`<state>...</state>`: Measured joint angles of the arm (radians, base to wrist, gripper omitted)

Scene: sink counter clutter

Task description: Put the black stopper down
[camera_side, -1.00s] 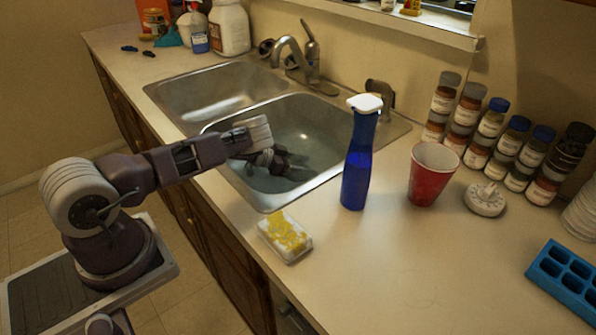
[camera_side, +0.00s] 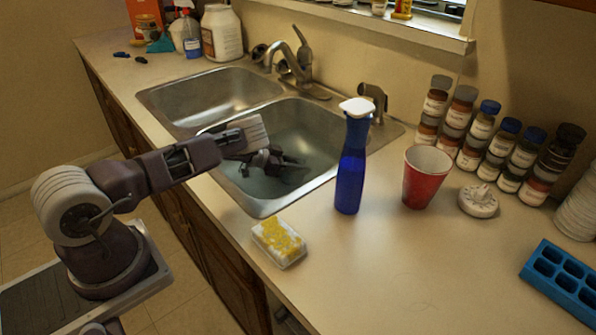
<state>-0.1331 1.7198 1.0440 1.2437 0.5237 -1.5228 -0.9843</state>
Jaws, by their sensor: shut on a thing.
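My gripper (camera_side: 289,164) hangs over the right sink basin (camera_side: 325,187), at about rim height or lower. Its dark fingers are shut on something. I take it to be the black stopper, but it is small and dark against the fingers, and I cannot make out its outline. The basin's grey bottom shows around the gripper. I cannot tell whether the held thing touches it.
A yellow-topped sponge (camera_side: 279,241) lies at the front edge. The faucet (camera_side: 291,62) rises behind. Spice jars line the wall. The left basin (camera_side: 212,97) is empty.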

